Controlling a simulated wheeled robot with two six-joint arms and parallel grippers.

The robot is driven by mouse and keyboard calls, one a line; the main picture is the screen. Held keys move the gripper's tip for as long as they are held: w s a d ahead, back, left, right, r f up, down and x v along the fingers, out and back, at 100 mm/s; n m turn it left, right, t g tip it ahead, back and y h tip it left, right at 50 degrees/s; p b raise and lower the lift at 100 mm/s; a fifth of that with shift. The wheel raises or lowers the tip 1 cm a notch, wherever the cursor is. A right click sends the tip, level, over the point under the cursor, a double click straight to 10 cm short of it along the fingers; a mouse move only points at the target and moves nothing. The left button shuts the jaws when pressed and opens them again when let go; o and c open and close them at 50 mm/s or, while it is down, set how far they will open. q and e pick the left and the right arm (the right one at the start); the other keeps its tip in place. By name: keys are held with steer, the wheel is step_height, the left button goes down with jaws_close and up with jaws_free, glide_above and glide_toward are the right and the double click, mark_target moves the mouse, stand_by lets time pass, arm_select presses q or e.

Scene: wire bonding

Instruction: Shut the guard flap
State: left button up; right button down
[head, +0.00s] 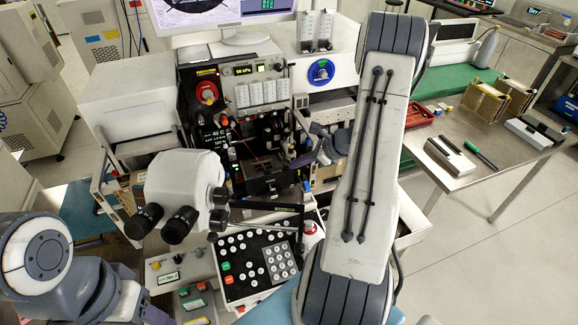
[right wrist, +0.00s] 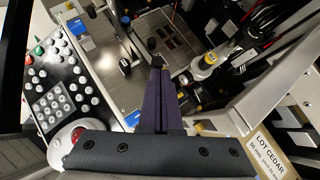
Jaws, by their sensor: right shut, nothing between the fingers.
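I cannot single out the guard flap with certainty. My right gripper (head: 318,150) is beside the work area in the head view, partly hidden behind my own arm link. In the right wrist view its purple fingers (right wrist: 158,64) are together and empty. Their tips are over the front of a grey plate with dark rectangles (right wrist: 170,35); I cannot tell whether they touch anything. My left arm shows at the lower left, its gripper out of sight.
The white binocular eyepiece (head: 182,190) stands left of the work area. A keypad panel (head: 258,262) lies in front; a red button (right wrist: 78,136) is close to my right gripper. A label plate (right wrist: 272,158) is at the right. A side table with a green mat stands right.

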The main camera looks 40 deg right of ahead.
arm_select(q)
steer(key=shift+f, duration=0.15)
steer(key=shift+d+f, duration=0.1)
steer(key=shift+f, duration=0.05)
